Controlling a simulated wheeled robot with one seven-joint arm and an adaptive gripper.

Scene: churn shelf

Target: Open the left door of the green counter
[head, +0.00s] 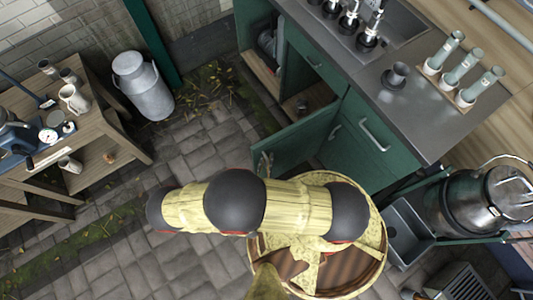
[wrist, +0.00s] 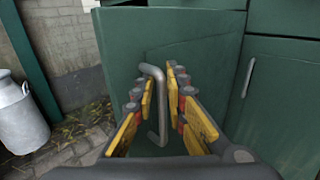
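The green counter's left door (wrist: 215,55) is swung partly open, standing out from the cabinet front; it also shows in the head view (head: 290,142). Its grey bar handle (wrist: 161,115) is upright in the wrist view. My gripper (wrist: 161,85) is at the handle, with its yellow-padded fingers on either side of the bar and a gap visible between them. In the head view my arm hides most of the gripper; only a little shows by the door's outer edge. The opened compartment (head: 310,97) shows a wooden floor.
The counter's other door (head: 355,150) is shut. A milk can (head: 143,85) and wooden table (head: 110,125) are at left. Paving between is clear.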

